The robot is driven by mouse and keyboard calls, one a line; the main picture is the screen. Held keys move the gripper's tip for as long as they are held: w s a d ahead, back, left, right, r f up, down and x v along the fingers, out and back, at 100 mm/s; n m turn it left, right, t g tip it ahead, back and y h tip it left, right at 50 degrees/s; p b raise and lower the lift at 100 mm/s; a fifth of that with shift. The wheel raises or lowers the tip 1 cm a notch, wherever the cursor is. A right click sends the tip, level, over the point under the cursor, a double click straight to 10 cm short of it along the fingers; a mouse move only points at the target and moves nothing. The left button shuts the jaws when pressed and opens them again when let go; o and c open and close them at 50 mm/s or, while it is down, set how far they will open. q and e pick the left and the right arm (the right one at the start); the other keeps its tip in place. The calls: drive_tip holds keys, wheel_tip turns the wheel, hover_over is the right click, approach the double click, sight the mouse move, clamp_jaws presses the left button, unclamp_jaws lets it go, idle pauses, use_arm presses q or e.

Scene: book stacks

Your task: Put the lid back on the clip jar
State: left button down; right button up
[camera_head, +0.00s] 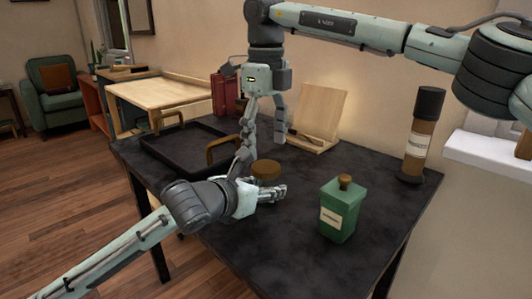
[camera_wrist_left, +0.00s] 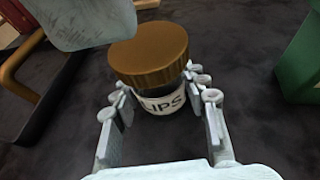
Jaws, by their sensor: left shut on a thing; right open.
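The clip jar (camera_wrist_left: 168,103) shows in the left wrist view as a dark round jar with a white label reading part of "CLIPS". The brown round lid (camera_head: 266,170) sits on the jar's top; it also shows in the left wrist view (camera_wrist_left: 150,52). Whether it is fully seated I cannot tell. My left gripper (camera_head: 268,192) is shut on the jar's sides, below the lid, and hides most of the jar in the head view. My right gripper (camera_head: 262,148) is open, fingers pointing down, above the lid in the head view and apparently empty.
A green canister (camera_head: 341,210) with a brown knob stands to the right. A dark tray (camera_head: 180,160) with brown handles lies left. A brown cylinder with black ends (camera_head: 420,135) stands at the back right, and a wooden stand (camera_head: 318,115) at the back. The front tabletop is clear.

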sight(266, 166)
drive_tip(key=shift+c, duration=0.4)
wheel_tip(266, 166, up, 4)
drive_tip(key=n, duration=0.3)
drive_tip(key=shift+f, duration=0.2)
drive_tip(key=shift+f, duration=4.05)
drive_tip(key=c, duration=1.2)
drive_tip(key=o, duration=1.3)
